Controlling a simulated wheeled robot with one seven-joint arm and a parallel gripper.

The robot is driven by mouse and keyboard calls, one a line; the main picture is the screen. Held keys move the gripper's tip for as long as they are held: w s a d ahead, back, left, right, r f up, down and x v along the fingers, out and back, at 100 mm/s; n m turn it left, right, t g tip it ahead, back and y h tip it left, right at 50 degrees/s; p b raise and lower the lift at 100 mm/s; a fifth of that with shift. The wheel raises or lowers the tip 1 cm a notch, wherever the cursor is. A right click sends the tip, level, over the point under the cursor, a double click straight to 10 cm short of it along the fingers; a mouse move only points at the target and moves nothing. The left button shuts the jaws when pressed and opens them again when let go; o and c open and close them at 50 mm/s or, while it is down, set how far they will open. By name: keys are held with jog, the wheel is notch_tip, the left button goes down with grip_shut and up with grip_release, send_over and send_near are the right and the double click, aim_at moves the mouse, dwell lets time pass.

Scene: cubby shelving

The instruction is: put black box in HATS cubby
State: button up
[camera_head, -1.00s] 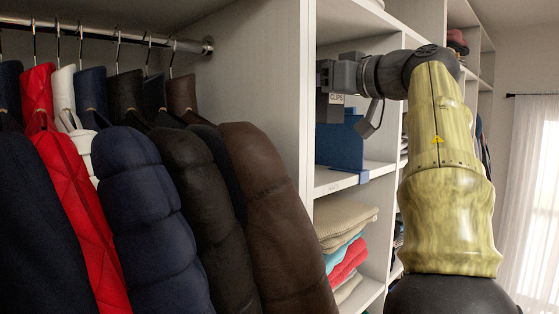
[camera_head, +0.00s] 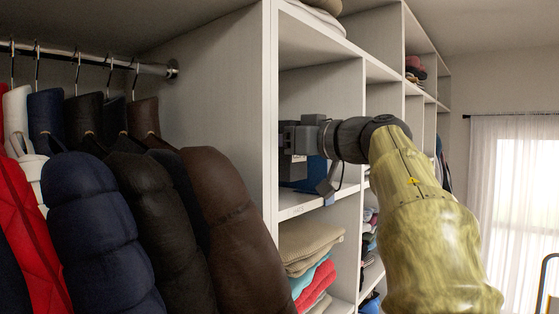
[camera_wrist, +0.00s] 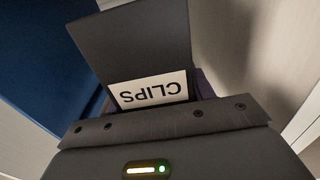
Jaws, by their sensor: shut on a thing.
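The black box (camera_head: 291,171) is dark, with a white label reading CLIPS. It is inside an open cubby just right of the tall white panel, close above the cubby floor; I cannot tell whether it touches. My gripper (camera_head: 301,139) is shut on the box near its top. In the wrist view the box (camera_wrist: 140,38) fills the upper middle, with the label upside down; the fingertips are hidden. The cubby's front edge (camera_head: 309,203) carries small lettering that I cannot read.
Folded clothes (camera_head: 308,248) fill the cubby below. Coats (camera_head: 223,221) hang from a rail at the left, beyond the tall white panel (camera_head: 225,122). More shelves with dark and red items (camera_head: 415,68) run to the right. A curtained window (camera_head: 512,195) is at far right.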

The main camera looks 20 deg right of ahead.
jog(key=shift+f, duration=1.9)
jog(key=o, duration=1.1)
jog(key=shift+f, duration=0.15)
jog(key=shift+c, duration=0.2)
jog(key=b+v, duration=0.3)
jog(key=v, duration=0.9)
jog(key=shift+b, duration=0.35)
